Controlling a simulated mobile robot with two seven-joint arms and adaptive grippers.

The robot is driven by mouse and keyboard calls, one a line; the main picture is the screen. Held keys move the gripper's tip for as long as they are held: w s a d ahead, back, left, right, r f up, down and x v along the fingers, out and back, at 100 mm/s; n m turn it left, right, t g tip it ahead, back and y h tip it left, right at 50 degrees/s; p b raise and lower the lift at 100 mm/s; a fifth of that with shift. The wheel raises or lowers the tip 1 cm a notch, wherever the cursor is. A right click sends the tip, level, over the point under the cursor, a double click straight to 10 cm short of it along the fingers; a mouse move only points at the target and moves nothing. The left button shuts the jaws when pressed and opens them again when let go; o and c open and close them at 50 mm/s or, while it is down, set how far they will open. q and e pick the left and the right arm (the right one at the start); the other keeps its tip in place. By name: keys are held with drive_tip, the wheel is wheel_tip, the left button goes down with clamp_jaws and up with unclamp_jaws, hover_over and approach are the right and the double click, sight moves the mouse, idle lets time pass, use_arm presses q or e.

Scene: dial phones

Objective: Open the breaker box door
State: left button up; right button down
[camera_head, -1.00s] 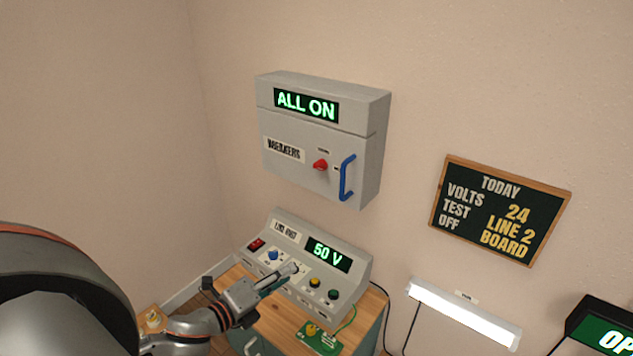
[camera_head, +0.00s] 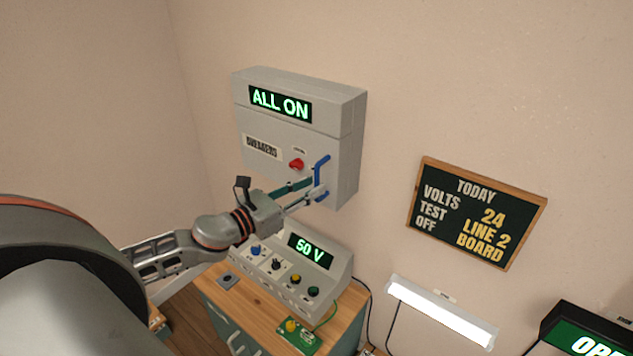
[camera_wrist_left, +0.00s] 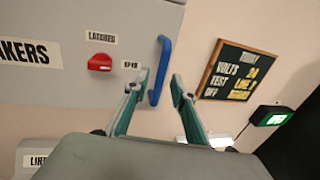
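The grey breaker box (camera_head: 345,110) hangs on the wall, its display reading ALL ON. Its door (camera_head: 262,170) is shut. The door carries a red latch knob (camera_head: 296,164) and a blue upright bar handle (camera_head: 322,168); the handle (camera_wrist_left: 164,60) and the knob (camera_wrist_left: 100,62) also show in the left wrist view. My left gripper (camera_head: 312,187) is at the handle's lower part. In the left wrist view my left gripper (camera_wrist_left: 160,78) is open, with the handle between its parted fingers. I cannot tell whether either finger touches it. My right gripper is out of view.
A grey console (camera_head: 328,282) reading 50 V stands on a wooden-topped cabinet (camera_head: 232,296) below the box. A chalkboard (camera_head: 475,214) and a lit lamp (camera_head: 440,312) are on the wall to the right. A green-lit sign (camera_head: 585,340) is at the lower right.

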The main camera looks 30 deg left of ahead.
use_arm(q)
drive_tip(key=shift+x, duration=1.3)
clamp_jaws()
